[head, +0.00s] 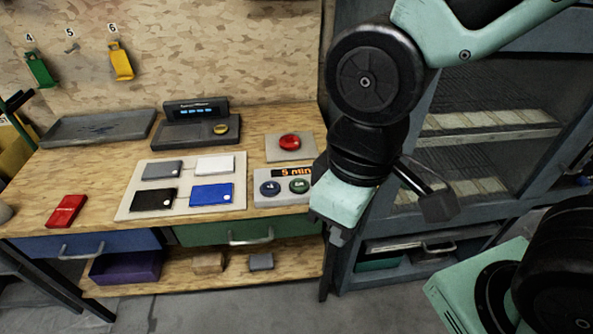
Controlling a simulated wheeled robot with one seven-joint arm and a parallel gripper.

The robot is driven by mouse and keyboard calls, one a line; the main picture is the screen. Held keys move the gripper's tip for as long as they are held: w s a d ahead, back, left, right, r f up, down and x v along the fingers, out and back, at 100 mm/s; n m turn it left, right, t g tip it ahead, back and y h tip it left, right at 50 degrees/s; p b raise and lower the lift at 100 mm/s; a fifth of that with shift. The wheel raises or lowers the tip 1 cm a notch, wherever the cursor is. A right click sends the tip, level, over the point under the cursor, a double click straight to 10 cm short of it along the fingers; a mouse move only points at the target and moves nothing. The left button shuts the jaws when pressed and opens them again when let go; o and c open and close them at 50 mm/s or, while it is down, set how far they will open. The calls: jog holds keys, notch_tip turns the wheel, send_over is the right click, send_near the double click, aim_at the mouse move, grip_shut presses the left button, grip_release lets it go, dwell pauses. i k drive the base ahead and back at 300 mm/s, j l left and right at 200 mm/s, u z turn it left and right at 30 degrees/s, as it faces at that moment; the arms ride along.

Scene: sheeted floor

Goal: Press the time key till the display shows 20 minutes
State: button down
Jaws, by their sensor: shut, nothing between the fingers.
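A grey timer box (263,200) sits near the front right of the wooden bench. Its dark display (290,172) shows "5 min" in orange, with its right end close to my arm. Below the display are a dark blue round key (270,188) and a dark green round key (299,186); their labels are too small to read. My gripper (338,236) is shut and empty, just right of the box at the bench's front right corner. It hides the box's right end and appears apart from both keys.
A red button on a plate (289,142) stands behind the timer. Left are a pale board (143,207) with several coloured cards, a dark device with a yellow button (190,133), a grey tray (97,127) and a red block (66,211). A grey cabinet (480,222) stands right.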

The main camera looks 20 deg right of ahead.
aim_at(269, 188)
jog(key=i+z, duration=0.2)
jog(key=z, duration=0.2)
jog(key=i+j+z, duration=0.2)
jog(key=z, duration=0.2)
